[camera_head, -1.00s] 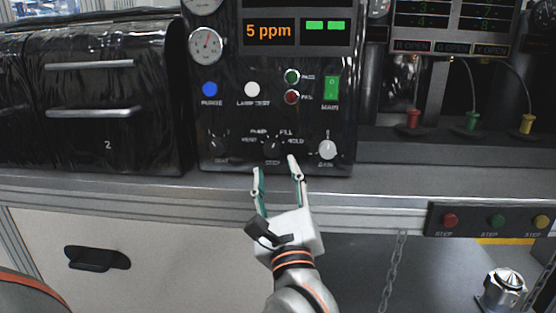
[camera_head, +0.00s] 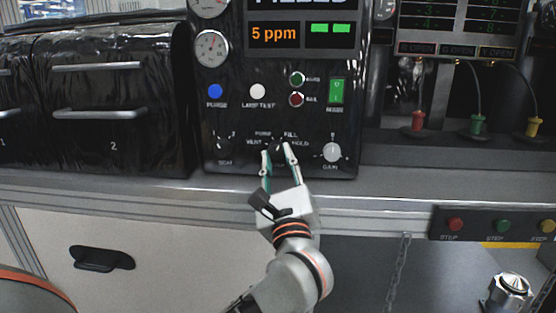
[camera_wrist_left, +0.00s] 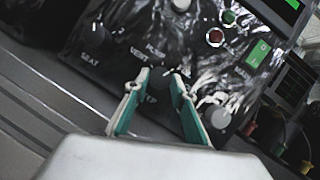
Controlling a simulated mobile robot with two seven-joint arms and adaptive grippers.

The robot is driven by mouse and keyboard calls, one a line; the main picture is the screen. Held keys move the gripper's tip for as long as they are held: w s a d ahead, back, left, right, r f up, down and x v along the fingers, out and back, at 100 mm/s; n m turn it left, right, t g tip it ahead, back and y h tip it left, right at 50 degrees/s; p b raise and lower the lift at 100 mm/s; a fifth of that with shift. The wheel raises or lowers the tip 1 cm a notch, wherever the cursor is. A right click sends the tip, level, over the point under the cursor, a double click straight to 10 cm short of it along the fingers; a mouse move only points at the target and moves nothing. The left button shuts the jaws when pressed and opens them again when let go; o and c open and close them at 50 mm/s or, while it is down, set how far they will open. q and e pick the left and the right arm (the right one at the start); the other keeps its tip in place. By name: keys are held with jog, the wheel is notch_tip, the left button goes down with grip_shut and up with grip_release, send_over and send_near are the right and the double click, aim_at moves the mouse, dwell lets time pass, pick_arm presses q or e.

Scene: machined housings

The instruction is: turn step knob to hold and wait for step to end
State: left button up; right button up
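The black step knob (camera_head: 277,149) is low on the dark control panel (camera_head: 225,125), with vent, purge, fill and hold labels around it. My left gripper (camera_head: 277,151) reaches up to it with one finger on each side. In the left wrist view my left gripper (camera_wrist_left: 160,78) has its fingertips closed in on the knob, which fills the narrow gap. The fingers hide much of the knob, and its pointer cannot be read. The display (camera_head: 300,34) reads 5 ppm beside two green bars; the large word above it is cut off. My right gripper is not in view.
A white gain knob (camera_head: 331,152) is right of the step knob, and a dark seat knob (camera_head: 223,145) is left. A blue purge button (camera_head: 215,91), a white lamp test button (camera_head: 258,91) and a green main switch (camera_head: 336,91) sit above. The grey bench edge (camera_head: 380,190) runs below.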

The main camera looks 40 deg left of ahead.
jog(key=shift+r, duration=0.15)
